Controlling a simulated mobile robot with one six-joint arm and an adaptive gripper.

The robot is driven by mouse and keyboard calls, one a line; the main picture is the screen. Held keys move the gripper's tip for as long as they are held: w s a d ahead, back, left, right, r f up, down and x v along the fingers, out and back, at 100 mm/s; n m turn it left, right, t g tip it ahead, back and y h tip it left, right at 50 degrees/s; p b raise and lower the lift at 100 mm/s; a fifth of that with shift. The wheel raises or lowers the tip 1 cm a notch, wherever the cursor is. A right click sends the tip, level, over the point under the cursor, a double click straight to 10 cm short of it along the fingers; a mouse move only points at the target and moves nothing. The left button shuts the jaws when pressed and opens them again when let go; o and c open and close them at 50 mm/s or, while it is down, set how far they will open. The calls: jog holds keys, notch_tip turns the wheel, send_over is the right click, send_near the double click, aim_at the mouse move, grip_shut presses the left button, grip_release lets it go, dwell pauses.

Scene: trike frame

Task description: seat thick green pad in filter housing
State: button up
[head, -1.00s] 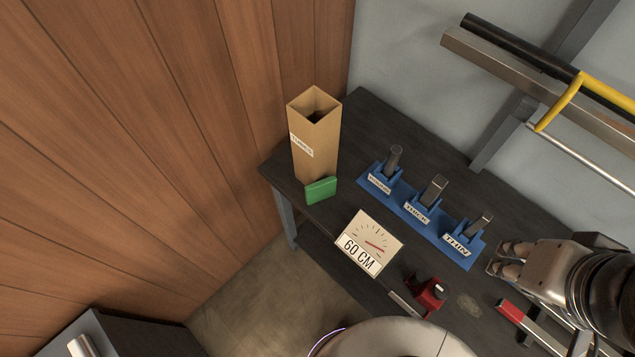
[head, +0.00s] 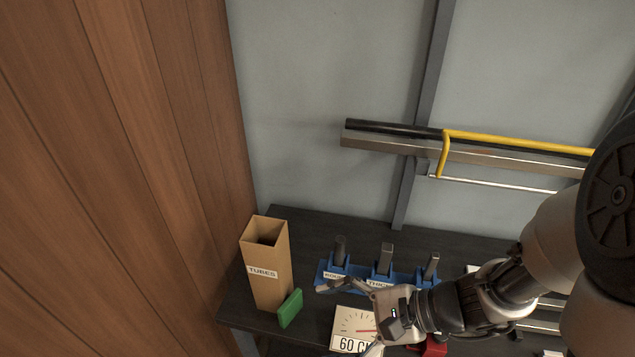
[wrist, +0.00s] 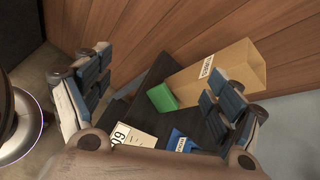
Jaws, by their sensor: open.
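The thick green pad (head: 290,308) stands on the dark table, leaning against or right beside the tall cardboard TUBES box. It also shows in the wrist view (wrist: 162,97), between my spread fingers and beyond them. My gripper (head: 350,316) is open and empty, to the right of the pad, over the area of the gauge card and blue rack. In the wrist view my gripper's fingers (wrist: 158,98) are wide apart. I cannot make out a filter housing in these frames.
The TUBES box (head: 268,280) stands at the table's left end. A blue rack (head: 322,272) holds upright dark pieces. A 60 CM gauge card (head: 352,322) lies in front. A red item (head: 434,347) is partly hidden by my arm. A wooden wall bounds the left.

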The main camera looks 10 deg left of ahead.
jog(key=shift+o, duration=0.5)
jog(key=w+f+m+t+y, duration=0.1)
jog(key=w+f+m+t, duration=0.1)
jog(key=w+f+m, duration=0.2)
jog(key=shift+w+d+f+m+t, duration=0.2)
jog(key=shift+d+f+m+t, duration=0.3)
jog(key=shift+m, duration=0.3)
jog(key=m+t+h, duration=0.1)
jog(key=m+t, duration=0.1)
jog(key=m, duration=0.3)
send_near(292, 301)
jog(key=b+x, duration=0.3)
jog(key=x, duration=0.5)
jog(key=shift+a+f+b, duration=0.15)
jog(key=shift+f+b, duration=0.05)
jog(key=shift+b, duration=0.1)
jog(key=shift+w+a+f, duration=0.15)
jog(key=shift+a, duration=0.2)
jog(key=shift+c, duration=0.5)
jog(key=c, duration=0.9)
jog(key=shift+c, duration=0.2)
